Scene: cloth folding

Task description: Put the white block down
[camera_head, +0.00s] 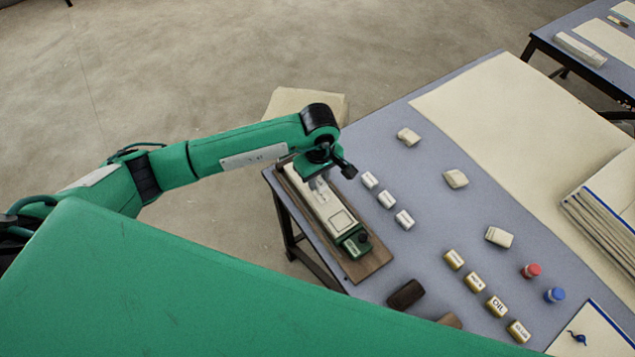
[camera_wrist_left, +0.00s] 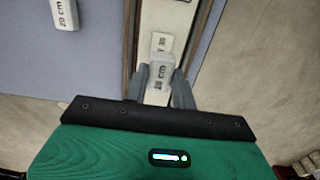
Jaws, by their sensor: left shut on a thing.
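My left gripper (camera_head: 318,182) points down over a long white and green device (camera_head: 333,212) on a brown wooden board (camera_head: 376,262) at the table's left edge. In the left wrist view the gripper (camera_wrist_left: 160,84) is shut on a small white block (camera_wrist_left: 160,72) with dark lettering, between its two grey fingers. The block is over the pale top of the device, near a printed label. Whether it touches the device I cannot tell. In the head view the held block is mostly hidden by the gripper. My right gripper is not in view.
Three labelled white blocks (camera_head: 387,199) stand in a row right of the device. Other white blocks (camera_head: 456,179), several gold-sided labelled blocks (camera_head: 475,281), a red-capped jar (camera_head: 530,271), a blue-capped jar (camera_head: 555,295) and a brown cylinder (camera_head: 405,294) stand on the grey table (camera_head: 440,218).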

